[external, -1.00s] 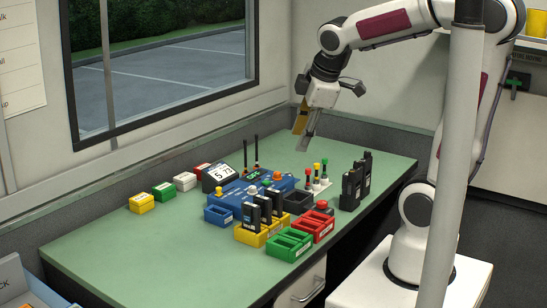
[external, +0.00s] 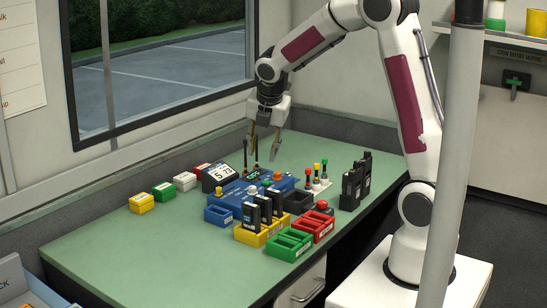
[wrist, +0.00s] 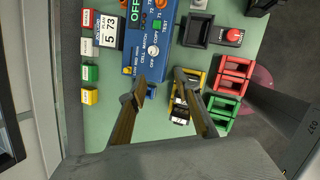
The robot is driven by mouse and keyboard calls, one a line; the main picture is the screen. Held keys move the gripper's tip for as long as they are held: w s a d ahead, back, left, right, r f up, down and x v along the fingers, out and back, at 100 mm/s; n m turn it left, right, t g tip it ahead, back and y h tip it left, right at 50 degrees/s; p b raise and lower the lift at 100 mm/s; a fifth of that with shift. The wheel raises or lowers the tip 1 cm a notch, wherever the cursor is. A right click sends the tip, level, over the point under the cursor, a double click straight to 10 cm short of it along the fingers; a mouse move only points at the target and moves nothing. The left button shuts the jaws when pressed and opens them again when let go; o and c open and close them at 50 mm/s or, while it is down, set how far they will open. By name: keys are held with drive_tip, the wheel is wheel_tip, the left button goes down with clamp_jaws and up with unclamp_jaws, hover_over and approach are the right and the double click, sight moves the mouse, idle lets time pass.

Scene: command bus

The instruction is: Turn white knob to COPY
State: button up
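The white knob (wrist: 153,50) sits on the blue console (wrist: 143,62); small printed words lie around it, including COPY on its right side in the wrist view. Its pointer direction is too small to tell. The console (external: 238,199) also shows in the external view, with the white knob (external: 252,190) at its front part. My gripper (external: 264,157) is open and empty, pointing down above the back part of the console. In the wrist view my gripper (wrist: 160,79) has its two fingers apart, with the knob beyond the gap between the tips.
Yellow (external: 252,237), red (external: 313,224) and green (external: 288,243) trays stand in front. Black radios (external: 351,190) stand on the right. Small coloured boxes line the left. The table's front left is clear.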

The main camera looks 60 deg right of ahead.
sight(252, 188)
drive_tip(key=w+d+f+n, duration=0.2)
drive_tip(key=w+f+n, duration=0.3)
drive_tip(key=f, duration=0.1)
drive_tip(key=shift+d+f, duration=0.2)
drive_tip(key=shift+x, duration=3.85)
drive_tip(key=shift+s+d, duration=0.15)
drive_tip(key=shift+s, duration=0.05)
drive_tip(key=shift+c, duration=0.3)
clamp_jaws()
